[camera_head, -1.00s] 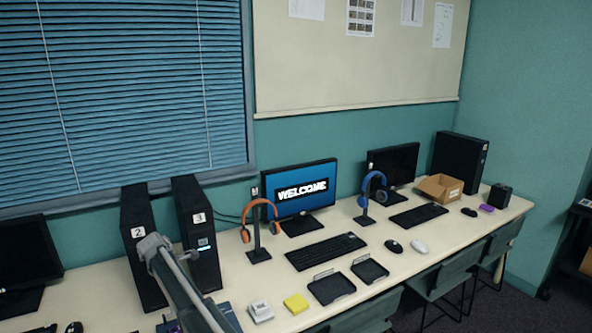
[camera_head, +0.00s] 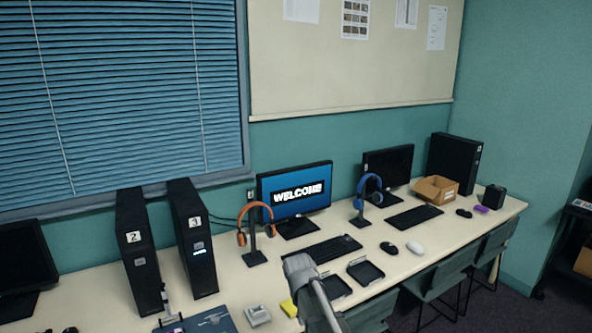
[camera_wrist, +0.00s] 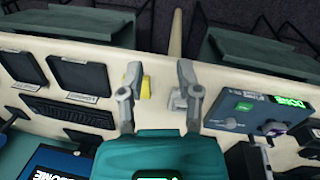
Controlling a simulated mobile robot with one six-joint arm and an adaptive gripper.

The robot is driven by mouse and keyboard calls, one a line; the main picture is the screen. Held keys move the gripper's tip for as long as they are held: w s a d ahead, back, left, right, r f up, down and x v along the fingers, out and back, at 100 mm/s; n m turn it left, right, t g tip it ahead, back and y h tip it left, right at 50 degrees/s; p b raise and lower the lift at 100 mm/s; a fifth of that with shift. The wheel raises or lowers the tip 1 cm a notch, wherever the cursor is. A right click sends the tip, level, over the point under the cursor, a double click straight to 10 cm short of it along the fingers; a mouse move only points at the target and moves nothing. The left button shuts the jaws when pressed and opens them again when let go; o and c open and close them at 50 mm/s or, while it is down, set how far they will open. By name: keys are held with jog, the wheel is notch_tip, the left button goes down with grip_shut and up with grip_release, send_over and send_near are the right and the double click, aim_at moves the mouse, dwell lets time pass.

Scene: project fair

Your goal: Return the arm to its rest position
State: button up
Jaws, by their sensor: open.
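My arm (camera_head: 312,290) rises from the bottom edge of the head view, in front of the desk; its gripper end is not clearly seen there. In the wrist view my gripper (camera_wrist: 158,92) has its two fingers spread apart with nothing held between them. The long desk (camera_head: 225,283) lies below the fingers. A yellow block (camera_wrist: 145,86) shows beside the left finger and a small grey device (camera_wrist: 178,98) beside the right finger. Both seem to lie on the desk, apart from any grip.
Two black computer towers (camera_head: 139,250) (camera_head: 193,237) stand upright at the left. A WELCOME monitor (camera_head: 295,193), orange headphones (camera_head: 255,222) and blue headphones (camera_head: 368,190) on stands, and a keyboard (camera_head: 327,250) fill the desk. A cardboard box (camera_head: 436,189) is farther right. Chairs (camera_head: 440,273) line the front.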

jog(key=s+d+m+y, duration=0.1)
jog(key=s+d+m, duration=0.6)
jog(key=s+d, duration=0.7)
jog(key=shift+m+y, duration=0.3)
jog(key=shift+m, duration=0.1)
jog(key=shift+r, duration=0.1)
